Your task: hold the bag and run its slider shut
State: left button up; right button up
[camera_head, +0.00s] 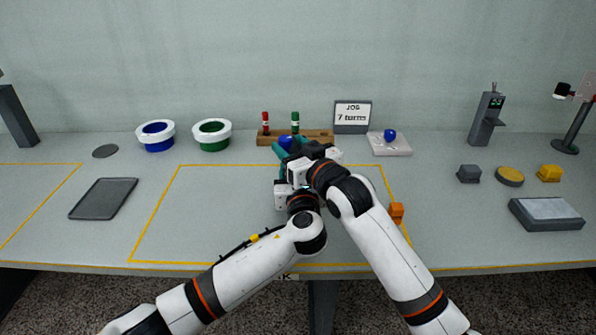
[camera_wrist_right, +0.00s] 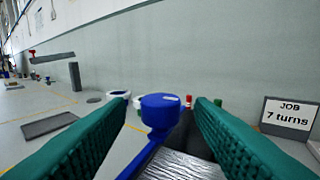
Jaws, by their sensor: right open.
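In the right wrist view a silver bag (camera_wrist_right: 185,168) lies below my right fingers, with a blue strip (camera_wrist_right: 140,160) along its left edge. A blue slider with a round knob (camera_wrist_right: 161,110) stands on the far end of the strip. My right gripper (camera_wrist_right: 160,115) is open, its teal fingers on either side of the knob, with gaps. In the head view my right gripper (camera_head: 283,149) is at the table's middle, by the blue knob (camera_head: 286,141). My left gripper (camera_head: 291,192) is just below it; its fingers are hidden. The bag is hidden there by my arms.
A wooden rack (camera_head: 320,136) with red and green spindles stands behind. A sign (camera_head: 352,115) reads "JOB 7 turns". A white plate (camera_head: 402,147) bears a blue ball. Blue (camera_head: 156,136) and green (camera_head: 212,135) bowls stand left. An orange block (camera_head: 397,212) is right. The outlined area's left is clear.

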aim_at(291, 143)
pick_arm(q)
jog(key=shift+f, duration=0.15)
pick_arm(e)
jog(key=v, duration=0.9)
jog(key=shift+f, duration=0.1)
jog(key=w+a+n+g+y, duration=0.1)
jog(key=w+a, duration=0.1)
jog(key=w, duration=0.1)
jog(key=w+a+n+g+y, duration=0.1)
jog(key=w+a, duration=0.1)
jog(key=w, duration=0.1)
jog(key=w+a+n+g+y, duration=0.1)
jog(key=w+a+y, duration=0.1)
jog(key=w, duration=0.2)
jog(key=shift+w+a+n+g, duration=0.1)
jog(key=shift+a+n+g, duration=0.1)
jog(key=shift+n+g, duration=0.1)
